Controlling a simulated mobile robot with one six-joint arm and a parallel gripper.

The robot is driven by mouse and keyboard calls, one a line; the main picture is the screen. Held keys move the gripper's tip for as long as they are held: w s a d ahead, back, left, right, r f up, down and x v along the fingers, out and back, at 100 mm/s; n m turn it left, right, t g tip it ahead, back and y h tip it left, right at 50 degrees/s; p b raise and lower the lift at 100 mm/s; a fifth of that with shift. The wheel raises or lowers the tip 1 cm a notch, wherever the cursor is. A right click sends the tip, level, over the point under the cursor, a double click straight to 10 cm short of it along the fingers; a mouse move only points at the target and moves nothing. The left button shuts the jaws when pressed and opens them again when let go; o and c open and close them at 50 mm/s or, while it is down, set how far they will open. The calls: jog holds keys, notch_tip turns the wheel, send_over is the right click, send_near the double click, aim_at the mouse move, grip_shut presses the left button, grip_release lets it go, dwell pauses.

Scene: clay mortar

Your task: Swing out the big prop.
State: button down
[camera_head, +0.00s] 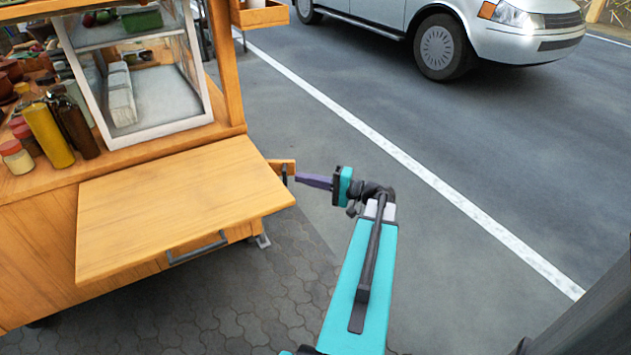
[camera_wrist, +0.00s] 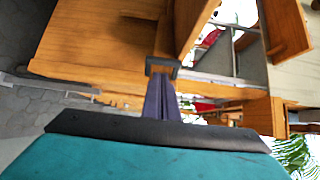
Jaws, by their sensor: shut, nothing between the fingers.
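A hinged wooden leaf (camera_head: 180,208) stands out level from the front of the wooden food cart. A short wooden piece (camera_head: 288,165) with a dark pull (camera_head: 284,175) shows at the leaf's right end; it looks like the big prop, mostly hidden by the leaf. My gripper (camera_head: 300,179), with purple fingers, is shut and empty, its tips right by this pull. In the wrist view the fingers (camera_wrist: 161,98) reach to the dark pull (camera_wrist: 162,66) on the wood. I cannot tell whether they touch it or sit inside it.
A metal bar handle (camera_head: 197,247) sits under the leaf's front edge. Bottles (camera_head: 48,133) and a glass case (camera_head: 140,85) stand on the cart. The pavement right of the cart is clear up to the white line; a silver van (camera_head: 470,35) stands beyond.

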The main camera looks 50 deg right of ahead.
jog(key=shift+x, duration=1.7)
jog(key=shift+a, duration=0.1)
